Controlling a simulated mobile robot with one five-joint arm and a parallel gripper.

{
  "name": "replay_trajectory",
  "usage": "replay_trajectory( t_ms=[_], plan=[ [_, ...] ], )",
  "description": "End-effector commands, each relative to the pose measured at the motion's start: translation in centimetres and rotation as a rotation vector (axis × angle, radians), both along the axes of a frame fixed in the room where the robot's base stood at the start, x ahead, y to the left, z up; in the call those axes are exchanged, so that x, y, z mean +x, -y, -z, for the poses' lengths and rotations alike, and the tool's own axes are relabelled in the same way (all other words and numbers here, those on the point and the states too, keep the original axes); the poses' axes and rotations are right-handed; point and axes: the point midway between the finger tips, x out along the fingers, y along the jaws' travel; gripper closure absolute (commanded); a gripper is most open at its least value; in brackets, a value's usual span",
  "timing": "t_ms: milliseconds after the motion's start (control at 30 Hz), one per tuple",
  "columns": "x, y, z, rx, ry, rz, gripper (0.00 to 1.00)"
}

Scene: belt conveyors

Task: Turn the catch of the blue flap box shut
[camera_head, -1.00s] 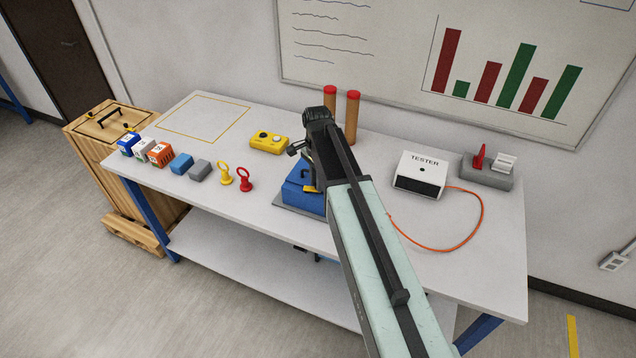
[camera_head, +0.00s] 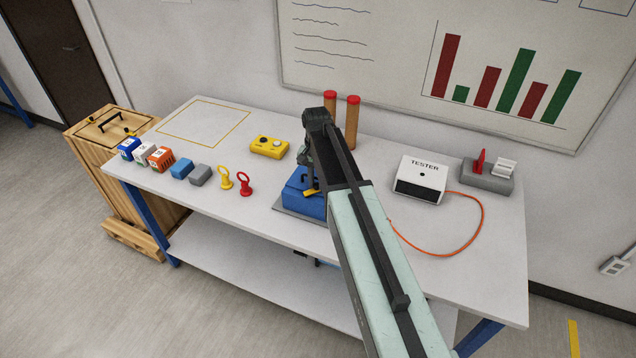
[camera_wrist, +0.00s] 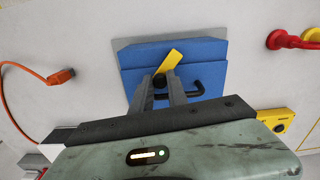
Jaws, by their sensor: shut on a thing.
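The blue flap box (camera_head: 300,203) stands on a grey plate on the table, partly hidden by my arm in the head view. In the wrist view its blue face (camera_wrist: 210,60) carries a black handle (camera_wrist: 196,92) and a yellow catch (camera_wrist: 170,62). The catch lies at a slant, its upper end to the right, with a dark pivot near its lower end. My gripper (camera_wrist: 160,82) is shut on the catch's lower end, with a finger on each side. In the head view my gripper (camera_head: 309,176) reaches down over the box.
The tester (camera_head: 421,177), with an orange cable (camera_head: 482,215), is to the right. The table's left back is clear.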

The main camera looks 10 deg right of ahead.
Motion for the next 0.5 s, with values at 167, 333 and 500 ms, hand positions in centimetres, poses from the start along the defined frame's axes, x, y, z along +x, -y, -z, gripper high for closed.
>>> replay_trajectory(
  t_ms=[167,333,500],
  plan=[
    [0.00,-0.11,0.01,0.002,-0.001,-0.016,1.00],
    [0.00,-0.10,0.01,0.002,-0.001,-0.017,1.00],
    [0.01,-0.10,0.01,0.003,-0.001,-0.016,0.78]
  ],
)
